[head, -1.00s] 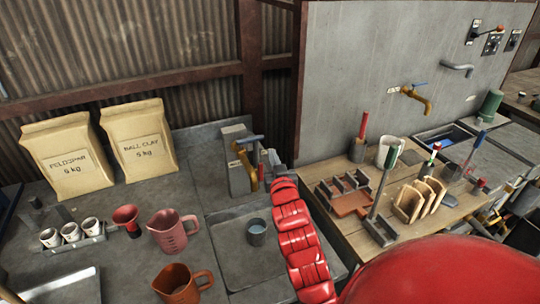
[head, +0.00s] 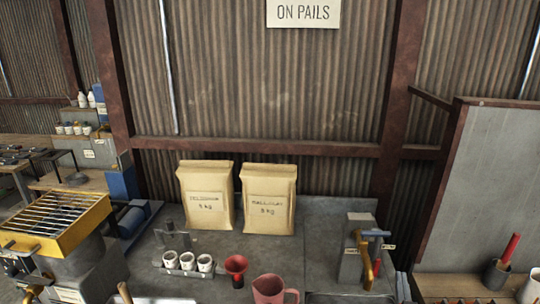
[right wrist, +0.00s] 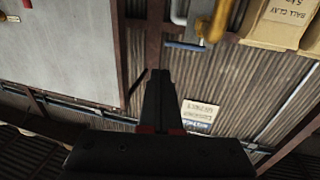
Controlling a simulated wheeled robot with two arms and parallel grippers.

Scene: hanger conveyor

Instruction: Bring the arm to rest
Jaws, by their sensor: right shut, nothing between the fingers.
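My right gripper (right wrist: 158,75) shows in the right wrist view as black fingers pressed together, pointing up the picture from a dark body with red marks. Nothing is between the fingertips. They are apart from everything around, with the corrugated wall and a rusty beam behind them. In the head view neither my arms nor my grippers show.
The head view shows a grey bench with a feldspar bag (head: 207,195), a ball clay bag (head: 268,198), white cups (head: 187,262), a red funnel (head: 236,268), a pink jug (head: 270,290) and a tap (head: 365,262). A yellow grate (head: 55,220) stands left.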

